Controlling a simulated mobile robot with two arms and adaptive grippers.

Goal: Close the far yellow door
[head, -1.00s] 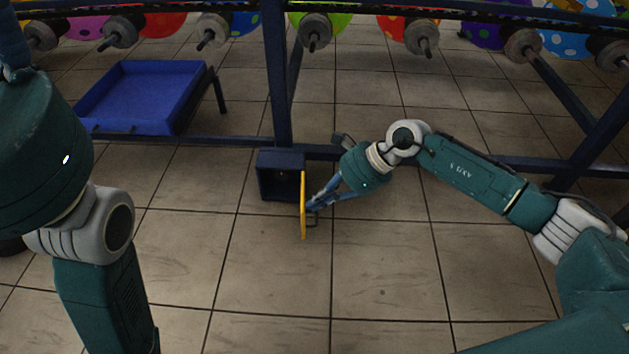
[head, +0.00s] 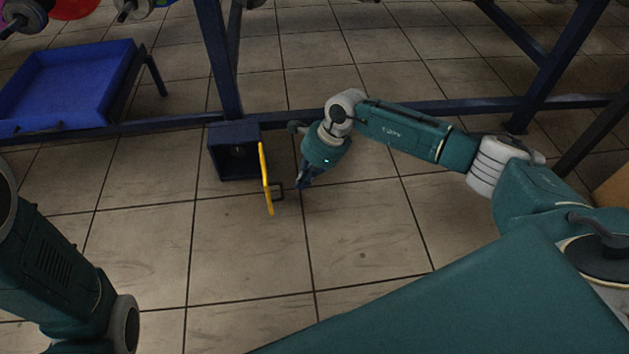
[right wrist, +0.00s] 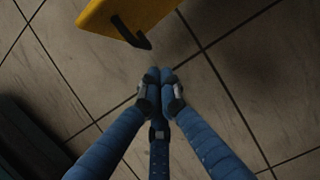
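The yellow door (head: 265,180) stands open, seen nearly edge-on, on the right side of a small dark blue box (head: 233,133). A dark handle (head: 279,191) sticks out from the door's right face. My right gripper (head: 302,184) is just right of the handle, with a small gap. In the right wrist view the yellow door (right wrist: 132,12) and its black handle (right wrist: 129,33) are above my fingertips (right wrist: 160,74). These fingertips are together and hold nothing. My left arm shows at the lower left in the head view, but its gripper is out of frame.
The box is fixed by a dark blue frame rail (head: 165,125) and post (head: 218,60). A blue tray (head: 70,82) is at the upper left. The tiled floor (head: 250,260) in front of the door is clear.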

